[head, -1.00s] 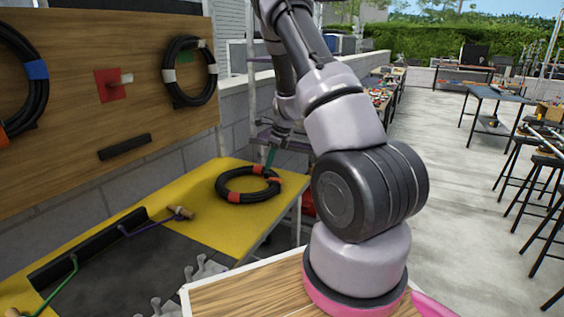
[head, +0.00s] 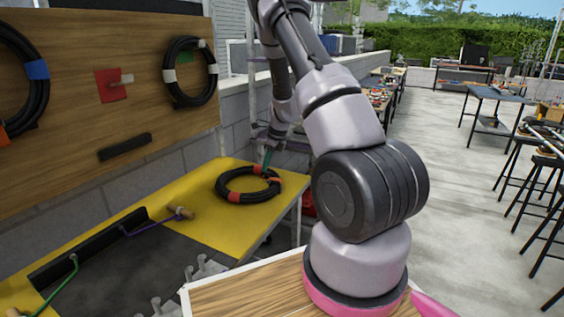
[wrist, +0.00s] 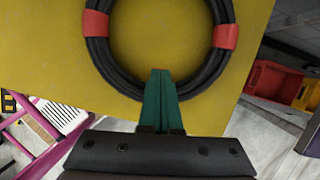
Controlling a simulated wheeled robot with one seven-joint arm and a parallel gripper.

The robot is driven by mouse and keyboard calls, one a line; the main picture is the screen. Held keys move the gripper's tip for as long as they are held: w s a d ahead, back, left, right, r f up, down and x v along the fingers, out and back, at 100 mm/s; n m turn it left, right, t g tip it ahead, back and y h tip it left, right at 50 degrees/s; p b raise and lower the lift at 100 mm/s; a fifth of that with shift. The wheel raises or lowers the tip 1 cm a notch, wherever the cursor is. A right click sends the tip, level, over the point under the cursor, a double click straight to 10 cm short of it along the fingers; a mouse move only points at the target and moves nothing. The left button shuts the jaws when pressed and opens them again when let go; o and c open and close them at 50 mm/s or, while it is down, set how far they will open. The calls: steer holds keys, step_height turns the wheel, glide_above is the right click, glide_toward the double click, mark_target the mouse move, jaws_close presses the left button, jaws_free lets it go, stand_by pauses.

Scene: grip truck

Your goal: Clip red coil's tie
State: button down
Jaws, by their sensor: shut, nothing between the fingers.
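A black coil with red bands (head: 222,184) lies flat on the yellow bench top (head: 205,232), close to its far right corner. In the wrist view the coil (wrist: 101,58) fills the upper middle, with one red band (wrist: 96,23) on its left side and another (wrist: 226,36) on its right. My gripper (head: 266,166) is over the far part of the coil in the head view. In the wrist view its green fingers (wrist: 160,73) are together and empty, overlapping the near arc between the two bands. I cannot tell whether the tips touch the coil.
A tool with a purple rod and wooden handle (head: 181,212) lies left of the coil; a green-rod tool (head: 60,280) lies nearer. Black coils (head: 169,92) hang on the wooden board.

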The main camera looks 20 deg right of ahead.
steer(key=shift+s+d, duration=0.6)
steer(key=shift+d, duration=0.05)
steer(key=v, duration=1)
steer(key=shift+r, duration=0.45)
steer(key=shift+w+a, duration=0.1)
steer(key=shift+a, duration=0.05)
step_height(320, 180, up, 10)
steer(key=n, duration=0.4)
glide_above(278, 179)
steer(key=s+a, duration=0.4)
steer(key=a, duration=0.1)
steer(key=s+a+r+n+t+y, duration=0.15)
steer(key=s+a+r+n, duration=0.25)
steer(key=s+r+n, duration=0.4)
steer(key=s+a+r+n+t+h, duration=0.1)
steer(key=s+r+n, duration=0.3)
steer(key=s, duration=0.4)
steer(key=s+a+r+n+t+h, duration=0.1)
steer(key=s+a+r+n+t, duration=0.1)
steer(key=s+n, duration=0.4)
steer(key=s+a+r, duration=0.1)
steer(key=s+r, duration=0.1)
steer(key=s, duration=0.1)
steer(key=shift+a+r, duration=0.2)
